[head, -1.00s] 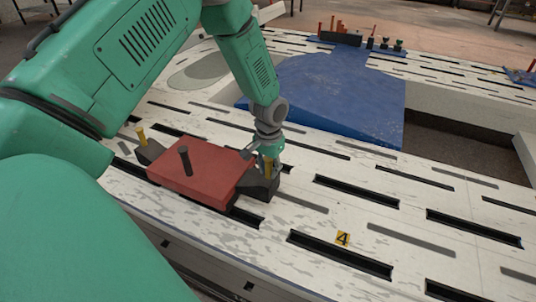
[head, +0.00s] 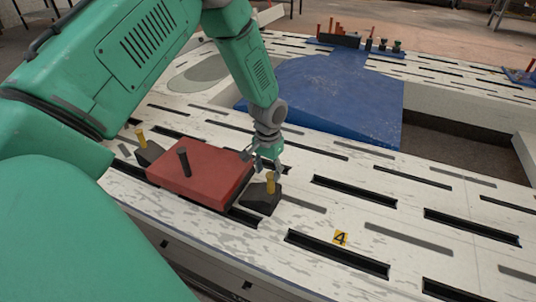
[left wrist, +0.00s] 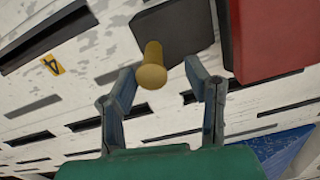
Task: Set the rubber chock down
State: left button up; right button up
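A black rubber chock (head: 262,198) with a yellow peg handle rests on the white slotted bench, just right of the red block (head: 200,172). A narrow gap shows between them. My left gripper (head: 266,165) is just behind the yellow handle, open and empty. A second black chock (head: 149,153) with a yellow handle stands at the block's far left end. My right gripper is not in view.
The white bench (head: 330,215) has several dark slots and a yellow label "4" (head: 340,238). A dark post (head: 183,160) rises from the red block. A blue panel (head: 325,95) lies behind. Bench right of the chock is clear.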

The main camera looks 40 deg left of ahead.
pick_arm(q)
notch_tip(320, 180, up, 12)
jog(key=p, duration=0.4)
jog(key=s+d+f+m, duration=0.1)
jog(key=s+d+f, duration=0.9)
jog(key=s+f, duration=0.3)
jog(key=s+d+f, duration=0.1)
jog(key=s, duration=0.6)
jog(key=s+d+f+m, duration=0.1)
jog(key=s+d, duration=0.1)
jog(key=s, duration=0.6)
jog(key=shift+s+d+f+t, duration=0.2)
jog(key=shift+f+t, duration=0.1)
jog(key=shift+f, duration=0.05)
